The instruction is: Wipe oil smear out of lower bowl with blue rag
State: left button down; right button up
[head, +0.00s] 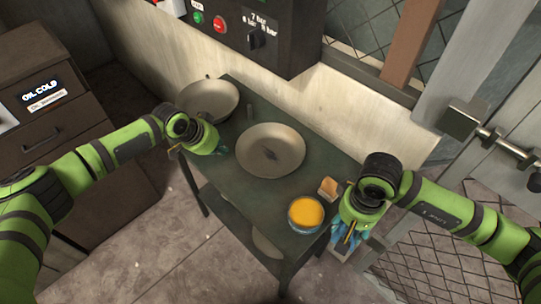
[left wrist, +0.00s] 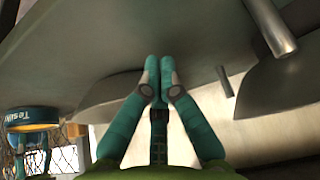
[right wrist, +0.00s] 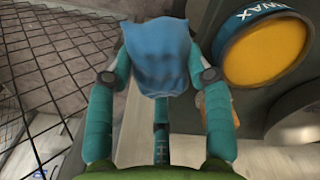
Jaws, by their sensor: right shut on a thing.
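A wide beige bowl (head: 285,139) stands on the dark table, with a dark smear (head: 270,154) on its inside. A second bowl (head: 207,93) stands behind it at the back left. My left gripper (head: 222,150) is beside the front bowl's left rim. In the left wrist view its fingertips (left wrist: 159,68) are together, with nothing seen between them. My right gripper (right wrist: 157,65) is shut on the blue rag (right wrist: 156,50). It holds the rag off the table's right edge; the rag (head: 341,244) is partly hidden in the head view.
A tin of yellow wax (head: 305,213) and a small tan block (head: 328,188) stand on the table's right end, beside my right gripper. A short grey peg (head: 250,112) stands between the bowls. A control box (head: 265,35) hangs behind. Drawers (head: 50,130) stand left.

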pick_arm(q)
jog(key=shift+f+b, duration=0.65)
jog(key=shift+f, duration=0.45)
pick_arm(e)
jog(key=shift+f, duration=0.7)
pick_arm(q)
jog(key=shift+r, duration=0.15)
pick_arm(e)
jog(key=shift+r, duration=0.15)
